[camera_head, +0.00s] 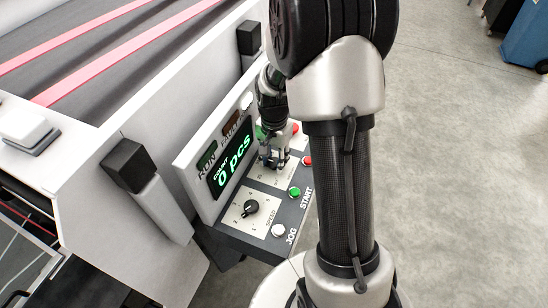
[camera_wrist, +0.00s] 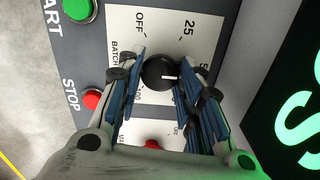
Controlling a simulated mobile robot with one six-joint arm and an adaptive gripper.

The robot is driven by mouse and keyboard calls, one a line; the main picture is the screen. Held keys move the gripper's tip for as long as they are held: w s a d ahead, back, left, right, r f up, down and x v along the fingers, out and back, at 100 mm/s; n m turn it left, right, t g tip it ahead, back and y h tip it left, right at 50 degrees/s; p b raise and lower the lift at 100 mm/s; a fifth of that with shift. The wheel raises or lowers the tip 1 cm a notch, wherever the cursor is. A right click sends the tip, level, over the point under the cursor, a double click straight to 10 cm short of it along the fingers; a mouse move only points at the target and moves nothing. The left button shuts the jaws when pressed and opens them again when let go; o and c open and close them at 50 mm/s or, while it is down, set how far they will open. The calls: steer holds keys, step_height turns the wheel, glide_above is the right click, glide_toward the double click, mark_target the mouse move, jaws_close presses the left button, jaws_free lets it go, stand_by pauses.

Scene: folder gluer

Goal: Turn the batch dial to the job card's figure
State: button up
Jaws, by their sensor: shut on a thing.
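The batch dial (camera_wrist: 158,68) is a round black knob with a white pointer mark, on a pale plate lettered OFF, 25 and a partly hidden figure starting with 5. Its pointer mark faces right in the wrist view, roughly towards that partly hidden figure. My gripper (camera_wrist: 161,76) is shut on the knob, with blue finger pads at its left and right sides. In the head view my gripper (camera_head: 272,160) reaches down to the panel and hides the dial. The count display (camera_head: 234,164) reads 0 pcs. I see no job card.
Near the dial are a green START button (camera_head: 295,191), a red button (camera_head: 307,160), a white JOG button (camera_head: 278,230) and the speed dial (camera_head: 251,208). The upright display housing stands close beside my gripper. The floor to the right is open.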

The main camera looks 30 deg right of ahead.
mark_target(274, 162)
steer(key=o, duration=1.1)
steer(key=shift+c, duration=0.2)
steer(key=shift+r, duration=0.15)
step_height(274, 162, up, 12)
